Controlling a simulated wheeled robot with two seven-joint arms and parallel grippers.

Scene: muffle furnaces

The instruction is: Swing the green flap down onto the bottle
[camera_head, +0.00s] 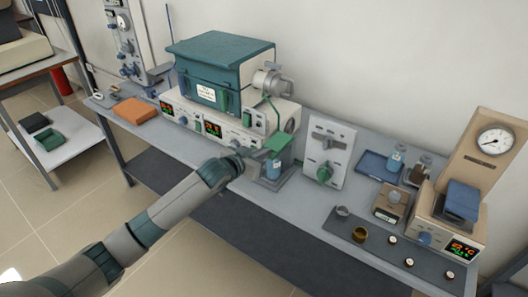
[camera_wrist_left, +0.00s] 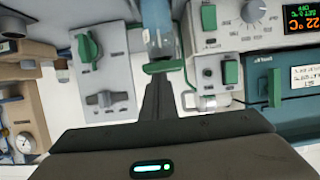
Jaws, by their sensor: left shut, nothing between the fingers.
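The green flap (camera_head: 278,142) is at the front right of the furnace unit, above the blue bottle (camera_head: 273,170). I cannot tell whether it touches the bottle. The bottle stands upright on a small grey stand near the table's front edge. My left gripper (camera_head: 254,157) reaches in from the left, close beside the flap and bottle. In the left wrist view, the shut fingers (camera_wrist_left: 157,90) are empty and point at the green flap (camera_wrist_left: 163,66), with the bottle (camera_wrist_left: 158,18) beyond it. Contact between the fingertips and the flap is unclear. My right gripper is not in view.
The teal-topped furnace (camera_head: 215,70) stands behind the flap. A white panel with a green knob (camera_head: 324,173) stands to the right. A blue tray (camera_head: 375,166), a gauge unit (camera_head: 488,150) and a dark mat (camera_head: 345,232) with small cups are farther right.

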